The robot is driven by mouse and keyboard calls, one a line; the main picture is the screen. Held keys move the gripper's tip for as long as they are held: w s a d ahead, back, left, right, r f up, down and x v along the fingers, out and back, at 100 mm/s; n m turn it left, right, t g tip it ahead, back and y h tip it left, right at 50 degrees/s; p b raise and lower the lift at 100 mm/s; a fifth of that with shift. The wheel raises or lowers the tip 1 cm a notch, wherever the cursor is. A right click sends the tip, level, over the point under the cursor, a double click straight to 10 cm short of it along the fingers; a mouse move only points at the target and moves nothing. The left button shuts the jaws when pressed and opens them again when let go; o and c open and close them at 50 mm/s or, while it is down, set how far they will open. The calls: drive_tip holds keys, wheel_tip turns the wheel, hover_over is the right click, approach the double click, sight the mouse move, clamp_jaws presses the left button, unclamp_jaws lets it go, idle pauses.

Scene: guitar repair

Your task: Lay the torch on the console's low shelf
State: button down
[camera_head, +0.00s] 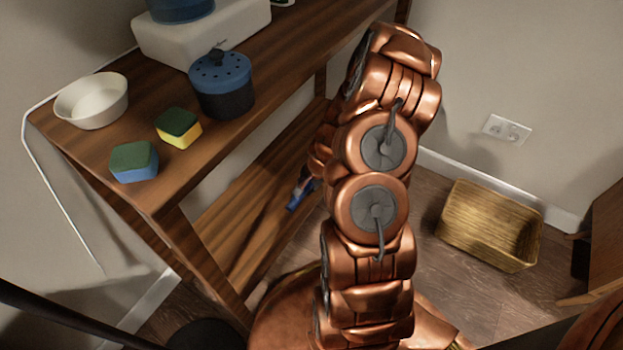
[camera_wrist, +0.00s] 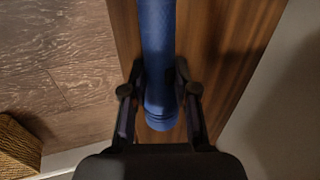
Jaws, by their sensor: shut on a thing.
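The torch (camera_wrist: 157,40) is a blue cylinder seen in the wrist view, running up from between the fingers to the top edge. My gripper (camera_wrist: 159,78) is shut on it, one dark finger on each side near its end. Behind it lies the brown wooden low shelf (camera_wrist: 225,60) of the console. In the head view, a blue piece of the torch (camera_head: 296,200) shows over the low shelf (camera_head: 235,225), left of my copper arm. My arm hides the gripper there. I cannot tell whether the torch touches the shelf.
The console's top (camera_head: 90,160) carries a white bowl (camera_head: 92,101), two sponges (camera_head: 134,162) (camera_head: 179,127), a blue-lidded dark pot (camera_head: 221,85) and a white box (camera_head: 200,35). A wicker basket (camera_head: 490,226) stands on the floor at right. The low shelf's near part looks clear.

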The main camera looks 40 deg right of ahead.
drive_tip(key=w+d, duration=0.1)
drive_tip(key=w+d+b, duration=0.1)
drive_tip(key=w+d, duration=0.2)
drive_tip(key=d, duration=0.1)
drive_tip(key=shift+w+d+f+b, duration=0.15)
drive_tip(key=shift+d+f+b, duration=0.15)
drive_tip(key=shift+f, duration=0.1)
drive_tip(key=shift+f+b, duration=0.9)
drive_tip(key=shift+f, duration=0.8)
drive_tip(key=shift+a, duration=0.1)
drive_tip(key=c, duration=0.9)
unclamp_jaws()
drive_tip(key=shift+f, duration=0.1)
drive_tip(key=p+v, duration=0.4)
drive_tip(key=v, duration=0.8)
